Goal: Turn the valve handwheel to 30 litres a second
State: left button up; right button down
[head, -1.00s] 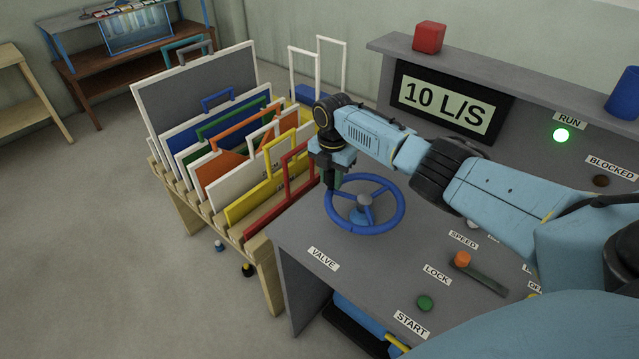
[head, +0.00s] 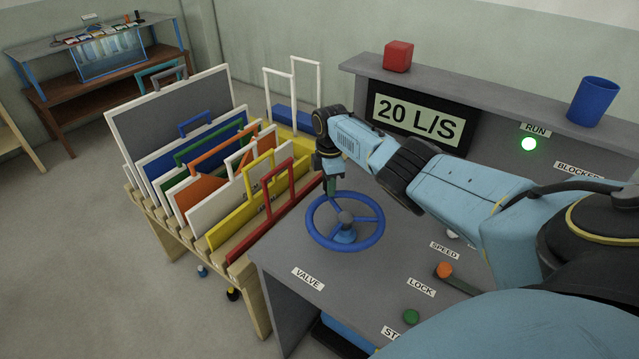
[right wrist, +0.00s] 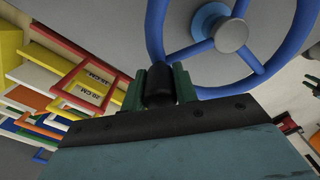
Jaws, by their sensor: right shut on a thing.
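The blue valve handwheel (head: 345,243) stands on the grey console above the VALVE label (head: 308,279); its spokes and hub also show in the right wrist view (right wrist: 200,53). The display (head: 417,118) reads 20 L/S. My right gripper (head: 331,190) points down at the far left part of the rim. In the right wrist view its green fingers (right wrist: 160,88) are shut around a dark knob at the wheel's rim. The tips are partly hidden in the head view.
A rack (head: 262,290) of framed coloured panels stands close left of the console. A red block (head: 398,56) and blue cup (head: 594,100) sit on the shelf. The RUN lamp (head: 529,144) glows green.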

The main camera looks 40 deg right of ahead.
jog(key=shift+s+d+r+m, duration=0.1)
jog(key=shift+d+m, duration=0.2)
jog(key=shift+d, duration=0.05)
jog(key=c, duration=1.1)
grip_release()
notch_tip(320, 180, up, 13)
jog(key=shift+r+p, duration=0.15)
jog(key=shift+p, duration=0.15)
